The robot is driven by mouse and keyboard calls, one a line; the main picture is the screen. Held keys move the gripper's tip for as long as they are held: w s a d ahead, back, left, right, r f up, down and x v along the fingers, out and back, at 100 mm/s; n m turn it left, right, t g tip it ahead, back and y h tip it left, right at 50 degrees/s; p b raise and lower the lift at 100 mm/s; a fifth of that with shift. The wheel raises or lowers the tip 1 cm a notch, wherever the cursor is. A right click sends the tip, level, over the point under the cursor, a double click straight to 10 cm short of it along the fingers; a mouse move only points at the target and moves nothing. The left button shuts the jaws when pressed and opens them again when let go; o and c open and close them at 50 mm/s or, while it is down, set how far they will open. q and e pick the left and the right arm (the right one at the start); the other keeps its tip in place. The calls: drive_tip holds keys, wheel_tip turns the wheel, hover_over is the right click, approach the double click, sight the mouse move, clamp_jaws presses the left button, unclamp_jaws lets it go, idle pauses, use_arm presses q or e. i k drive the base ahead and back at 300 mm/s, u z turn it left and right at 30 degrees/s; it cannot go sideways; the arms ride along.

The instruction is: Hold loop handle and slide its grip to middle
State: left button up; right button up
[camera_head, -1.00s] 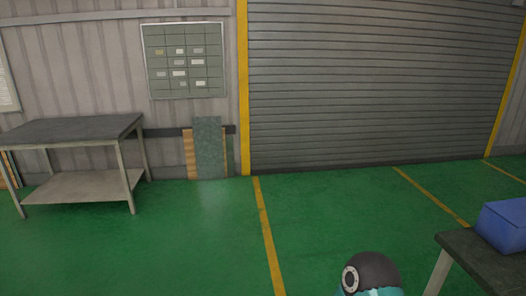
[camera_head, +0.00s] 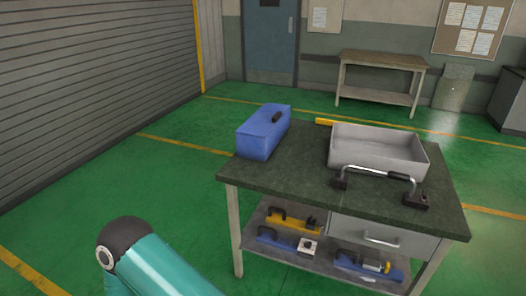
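The loop handle (camera_head: 376,171) stands on the front right part of the dark-topped workbench (camera_head: 285,172), in front of a grey tray. It is a silver bar bent into an arch with a black foot at each end. A black grip (camera_head: 398,176) sits on the top bar, right of its middle, near the right bend. A teal arm link of mine with a black joint shows at the bottom left. Neither of my grippers is in view, and nothing touches the handle.
A blue box (camera_head: 264,132) stands at the bench's back left and a grey tray (camera_head: 376,154) at its back. A yellow-handled thing (camera_head: 324,122) lies beside the tray. Tools lie on the lower shelf (camera_head: 318,266). Green floor left of the bench is clear.

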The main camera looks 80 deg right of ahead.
sight(392, 175)
drive_tip(key=u, duration=1.8)
drive_tip(key=i, duration=0.1)
drive_tip(key=z, duration=3.1)
drive_tip(key=i, duration=0.25)
drive_tip(key=z, duration=1.9)
drive_tip(key=k, duration=0.6)
drive_tip(key=z, duration=0.45)
drive_tip(key=i, duration=1.6)
drive_tip(key=u, duration=0.35)
